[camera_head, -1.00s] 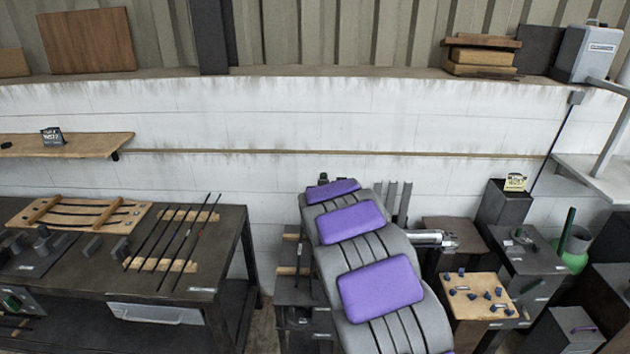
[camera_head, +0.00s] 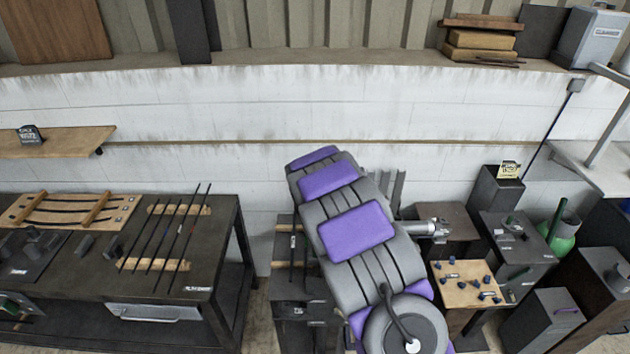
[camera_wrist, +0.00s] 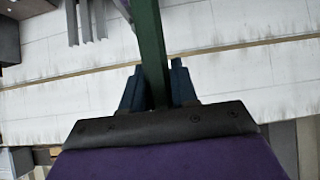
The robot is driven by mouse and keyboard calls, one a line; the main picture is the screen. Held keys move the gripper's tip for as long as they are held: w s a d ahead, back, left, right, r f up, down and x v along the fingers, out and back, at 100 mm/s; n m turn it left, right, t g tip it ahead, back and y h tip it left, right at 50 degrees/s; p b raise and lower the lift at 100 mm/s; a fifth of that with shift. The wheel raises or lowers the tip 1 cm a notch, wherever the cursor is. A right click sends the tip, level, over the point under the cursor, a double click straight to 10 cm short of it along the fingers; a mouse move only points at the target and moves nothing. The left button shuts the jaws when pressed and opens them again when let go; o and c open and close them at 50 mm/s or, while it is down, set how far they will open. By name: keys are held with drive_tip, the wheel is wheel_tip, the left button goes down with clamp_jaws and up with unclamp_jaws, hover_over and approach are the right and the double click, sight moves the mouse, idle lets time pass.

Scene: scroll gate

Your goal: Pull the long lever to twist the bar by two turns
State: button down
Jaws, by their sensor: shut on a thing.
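In the wrist view, a long dark green lever (camera_wrist: 148,35) runs from the top edge down between the two dark blue fingers of my gripper (camera_wrist: 158,85). My gripper is shut on it. The lever's far end lies outside the wrist view, and the bar it twists cannot be made out there. In the head view, my grey and purple arm stretches away toward the white wall and hides my gripper and the held lever.
A dark workbench (camera_head: 225,215) with thin rods stands at left. At right are a silver cylinder (camera_head: 430,228), a wooden board (camera_head: 465,284) with blue pieces, dark boxes and a green container (camera_head: 568,240). The white wall (camera_head: 250,110) closes off the back.

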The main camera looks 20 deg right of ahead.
drive_tip(key=c, duration=1.3)
unclamp_jaws()
drive_tip(key=o, duration=0.3)
drive_tip(key=shift+w+f, duration=0.2)
drive_tip(key=shift+w, duration=0.2)
drive_tip(key=shift+o, duration=0.2)
drive_tip(key=b+v, duration=0.3)
drive_tip(key=v, duration=1.4)
drive_tip(key=shift+s+r, duration=0.2)
drive_tip(key=shift+a, duration=0.1)
